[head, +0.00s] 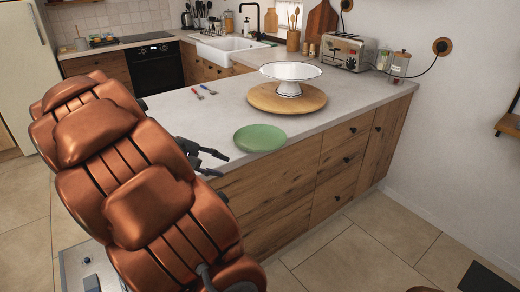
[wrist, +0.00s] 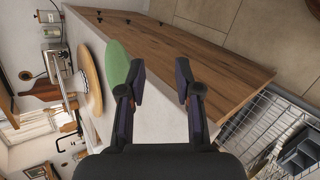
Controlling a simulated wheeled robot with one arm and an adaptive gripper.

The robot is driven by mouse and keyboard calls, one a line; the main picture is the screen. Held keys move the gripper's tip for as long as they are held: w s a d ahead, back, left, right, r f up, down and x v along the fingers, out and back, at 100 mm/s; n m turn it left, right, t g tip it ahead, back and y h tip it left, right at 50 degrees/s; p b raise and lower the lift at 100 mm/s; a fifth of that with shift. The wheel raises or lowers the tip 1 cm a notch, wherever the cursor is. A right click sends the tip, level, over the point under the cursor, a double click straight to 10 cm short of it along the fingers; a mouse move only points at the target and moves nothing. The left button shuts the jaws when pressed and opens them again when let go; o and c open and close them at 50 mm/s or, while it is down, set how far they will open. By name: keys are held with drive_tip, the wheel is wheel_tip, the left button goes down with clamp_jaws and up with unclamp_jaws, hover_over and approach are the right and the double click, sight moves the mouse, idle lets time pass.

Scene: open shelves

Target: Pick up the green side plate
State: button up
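The green side plate (head: 260,138) lies flat on the light countertop (head: 225,118), close to its front edge, in the head view. It also shows in the wrist view (wrist: 117,62), left of my gripper and partly behind its left finger. My gripper (head: 219,163) is at the counter's front edge, left of the plate and apart from it. In the wrist view my gripper (wrist: 161,88) has its two fingers spread, with nothing between them.
A round wooden board (head: 262,97) with a white cake stand (head: 290,74) stands behind the plate. A toaster (head: 347,52) is at the back right. An open dishwasher rack (wrist: 268,128) shows right in the wrist view.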

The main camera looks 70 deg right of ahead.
sight(253, 150)
drive_tip(key=w+d+f+h+b, duration=0.1)
drive_tip(key=d, duration=0.3)
drive_tip(key=w+d+f+g+h+b, duration=0.1)
drive_tip(key=d+f+b, duration=0.1)
drive_tip(key=d, duration=0.3)
drive_tip(key=w+d+f+g+h+b, duration=0.1)
drive_tip(key=d+f, duration=0.1)
drive_tip(key=d, duration=0.2)
drive_tip(key=shift+w+d+b, duration=0.25)
drive_tip(key=shift+b, duration=0.1)
drive_tip(key=shift+p+x, duration=0.45)
drive_tip(key=shift+x, duration=3.5)
drive_tip(key=shift+s+a+r, duration=0.1)
clamp_jaws()
